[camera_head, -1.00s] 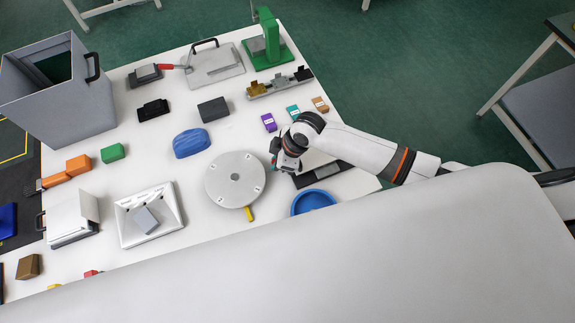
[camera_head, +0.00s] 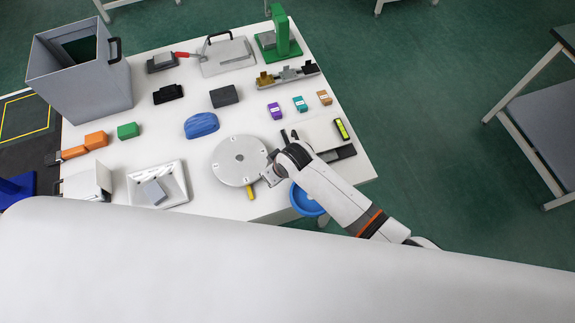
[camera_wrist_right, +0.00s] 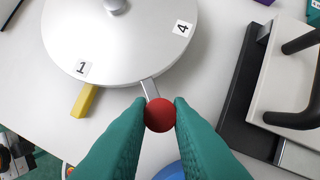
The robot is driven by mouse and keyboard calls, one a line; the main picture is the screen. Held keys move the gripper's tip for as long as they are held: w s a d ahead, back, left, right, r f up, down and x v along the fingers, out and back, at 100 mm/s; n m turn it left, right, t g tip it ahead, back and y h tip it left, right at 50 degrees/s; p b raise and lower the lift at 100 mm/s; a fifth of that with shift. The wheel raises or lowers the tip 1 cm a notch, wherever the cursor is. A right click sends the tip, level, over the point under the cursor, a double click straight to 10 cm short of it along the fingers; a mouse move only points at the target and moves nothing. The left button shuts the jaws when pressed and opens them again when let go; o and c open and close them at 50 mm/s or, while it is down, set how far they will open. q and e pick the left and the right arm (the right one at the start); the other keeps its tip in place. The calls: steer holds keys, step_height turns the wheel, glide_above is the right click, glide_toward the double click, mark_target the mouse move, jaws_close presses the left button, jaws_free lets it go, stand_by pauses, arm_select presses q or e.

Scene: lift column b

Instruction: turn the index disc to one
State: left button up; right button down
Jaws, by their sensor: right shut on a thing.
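The index disc (camera_head: 238,160) is a round light grey plate with a central hub, on the white table. In the right wrist view the disc (camera_wrist_right: 120,45) shows a "1" label near its rim and a "4" label further right. A fixed yellow pointer (camera_wrist_right: 83,100) sticks out at the rim; the "1" lies close to it, slightly left of it. The pointer also shows in the head view (camera_head: 250,192). My right gripper (camera_head: 269,176) is at the disc's lower right edge. It is shut on a red knob (camera_wrist_right: 159,115) on a thin rod from the disc. My left gripper is out of view.
A blue round dish (camera_head: 304,200) sits just below my right wrist. A white and black device with a dark handle (camera_wrist_right: 296,80) stands right of the gripper. A blue rounded block (camera_head: 201,125) lies behind the disc, and a white tray (camera_head: 177,172) to its left.

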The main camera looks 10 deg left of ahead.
steer(key=shift+s+a, duration=0.1)
stand_by(0.4)
steer(key=c, duration=1.3)
jaws_free()
steer(key=shift+r, duration=0.1)
steer(key=v, duration=1.2)
steer(key=shift+s, duration=0.1)
